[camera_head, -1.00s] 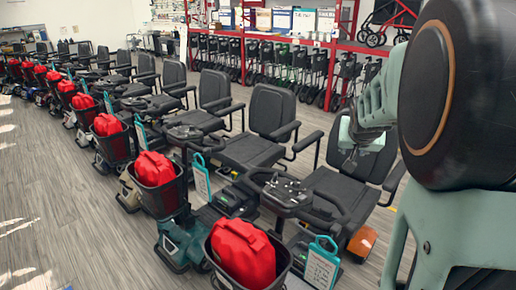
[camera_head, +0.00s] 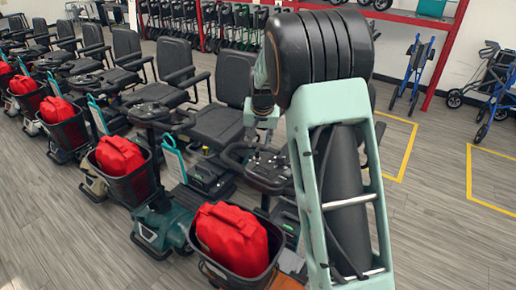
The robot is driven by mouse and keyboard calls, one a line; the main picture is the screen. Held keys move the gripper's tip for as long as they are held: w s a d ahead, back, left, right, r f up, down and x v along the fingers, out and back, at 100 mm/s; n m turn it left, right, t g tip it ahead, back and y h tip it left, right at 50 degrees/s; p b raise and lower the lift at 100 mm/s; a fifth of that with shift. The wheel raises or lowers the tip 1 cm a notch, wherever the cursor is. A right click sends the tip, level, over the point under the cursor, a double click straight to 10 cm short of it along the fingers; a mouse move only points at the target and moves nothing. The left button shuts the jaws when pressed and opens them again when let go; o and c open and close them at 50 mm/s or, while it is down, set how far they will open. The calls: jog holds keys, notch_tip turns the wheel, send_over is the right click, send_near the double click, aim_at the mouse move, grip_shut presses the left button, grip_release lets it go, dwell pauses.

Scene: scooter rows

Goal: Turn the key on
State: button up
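The nearest scooter's handlebar console (camera_head: 268,168) is in the middle of the head view, behind a basket with a red bag. Its key is too small to make out. My gripper (camera_head: 258,143) points down just above the console, at the end of my arm. Its fingers are small and partly lost against the dark console and seat, so I cannot tell whether they are open or shut or touch anything. My arm hides the right side of this scooter.
A row of scooters with black seats (camera_head: 220,125) and red bags (camera_head: 232,238) in baskets runs to the back left. Blue rollators (camera_head: 412,72) stand at the right. The floor with yellow lines (camera_head: 470,170) is clear at the right.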

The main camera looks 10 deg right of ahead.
aim_at(258, 150)
jog(key=x, duration=0.5)
jog(key=shift+w+f, duration=0.2)
jog(key=shift+f, duration=0.15)
grip_shut()
